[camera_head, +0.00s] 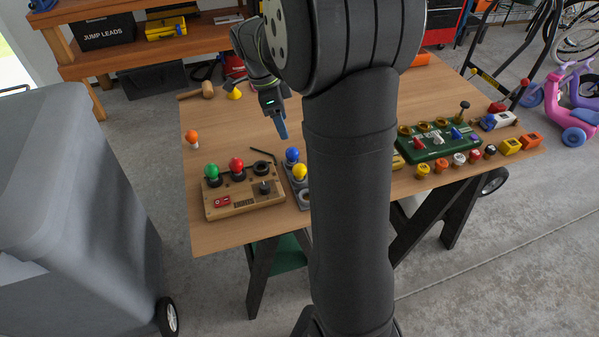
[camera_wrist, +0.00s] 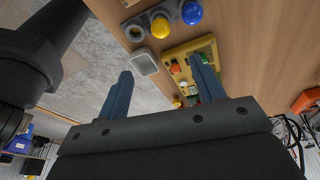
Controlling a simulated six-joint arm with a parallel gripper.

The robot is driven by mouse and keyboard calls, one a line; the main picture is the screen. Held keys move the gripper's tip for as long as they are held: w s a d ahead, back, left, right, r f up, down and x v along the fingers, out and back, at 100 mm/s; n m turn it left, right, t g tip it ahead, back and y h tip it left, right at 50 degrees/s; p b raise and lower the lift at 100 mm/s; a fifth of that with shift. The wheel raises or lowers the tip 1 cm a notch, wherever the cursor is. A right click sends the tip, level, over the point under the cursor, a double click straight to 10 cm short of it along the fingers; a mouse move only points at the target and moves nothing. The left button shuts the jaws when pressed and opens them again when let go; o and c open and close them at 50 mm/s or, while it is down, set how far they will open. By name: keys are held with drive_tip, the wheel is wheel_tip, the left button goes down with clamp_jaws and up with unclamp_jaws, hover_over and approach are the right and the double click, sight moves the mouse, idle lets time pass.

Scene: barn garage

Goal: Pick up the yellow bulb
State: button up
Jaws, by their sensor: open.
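The yellow bulb (camera_head: 300,172) stands in a grey holder (camera_head: 305,196) near the front of the wooden table, just in front of a blue bulb (camera_head: 292,155). In the wrist view the yellow bulb (camera_wrist: 160,27) is near the top, beside the blue bulb (camera_wrist: 191,12), beyond my fingertips. My gripper (camera_head: 282,131) is above the table, behind and a little left of the bulbs, pointing down. In the wrist view my gripper (camera_wrist: 160,66) has its two blue fingers apart with nothing held between them. My arm hides part of the table right of the holder.
Left of the holder is a wooden box (camera_head: 245,202) with a green bulb (camera_head: 211,171) and a red bulb (camera_head: 236,164). An orange bulb (camera_head: 192,136) stands at the left. A green board (camera_head: 438,143) with switches is at the right. The table between is mostly clear.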

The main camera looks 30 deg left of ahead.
drive_tip(key=d+f, duration=0.1)
drive_tip(key=f, duration=0.3)
drive_tip(key=f+m, duration=0.1)
drive_tip(key=f, duration=0.3)
drive_tip(key=w+d+f+m, duration=0.1)
drive_tip(key=f, duration=0.4)
drive_tip(key=shift+d+f, duration=0.1)
drive_tip(key=shift+d, duration=0.25)
drive_tip(key=shift+x, duration=2.65)
drive_tip(key=shift+w+d, duration=0.15)
drive_tip(key=c, duration=1)
